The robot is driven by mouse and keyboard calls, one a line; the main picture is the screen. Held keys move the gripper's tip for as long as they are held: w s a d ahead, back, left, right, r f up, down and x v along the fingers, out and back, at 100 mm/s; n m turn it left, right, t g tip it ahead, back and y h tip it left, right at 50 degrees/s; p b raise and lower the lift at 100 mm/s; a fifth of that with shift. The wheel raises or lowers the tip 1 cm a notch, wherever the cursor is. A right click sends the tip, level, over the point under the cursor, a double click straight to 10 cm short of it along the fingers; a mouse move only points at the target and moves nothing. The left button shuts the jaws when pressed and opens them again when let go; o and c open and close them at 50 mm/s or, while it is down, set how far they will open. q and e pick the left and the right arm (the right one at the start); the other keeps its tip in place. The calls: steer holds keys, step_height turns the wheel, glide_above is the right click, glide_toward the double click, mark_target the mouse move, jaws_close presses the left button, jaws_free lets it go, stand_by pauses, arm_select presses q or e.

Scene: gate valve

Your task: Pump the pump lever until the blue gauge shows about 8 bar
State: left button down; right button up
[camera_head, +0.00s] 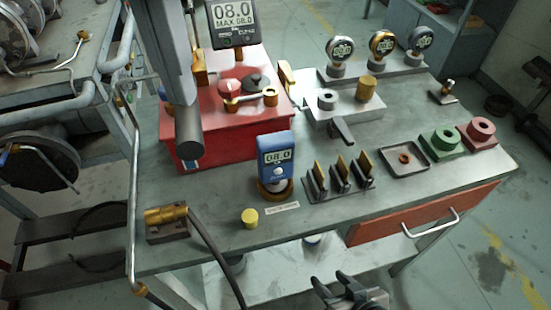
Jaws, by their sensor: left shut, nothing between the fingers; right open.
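The blue gauge (276,158) stands upright in a brass-coloured ring on the bench, and its display reads 08.0. The red pump box (225,120) sits behind it to the left. A thick grey bar (182,100) with a round lower end stands in front of the box's left part. It looks like the pump lever, but I cannot tell for sure, and its upper end is out of view. My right gripper (333,282) is at the bottom edge, open and empty, in front of the bench and apart from the lever and gauge. My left gripper is not in view.
A dark display (234,22) at the top reads 08.0 and MAX 08.0. Round gauges (341,50) stand at the back right. A brass fitting with a hose (167,215), a yellow cap (250,218) and a slotted rack (340,180) lie near the front.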

arm_select(q)
steer(key=shift+r+p, duration=1.35)
steer(key=shift+r, duration=1.1)
step_height(320, 180, up, 5)
steer(key=p, duration=0.3)
stand_by(0.3)
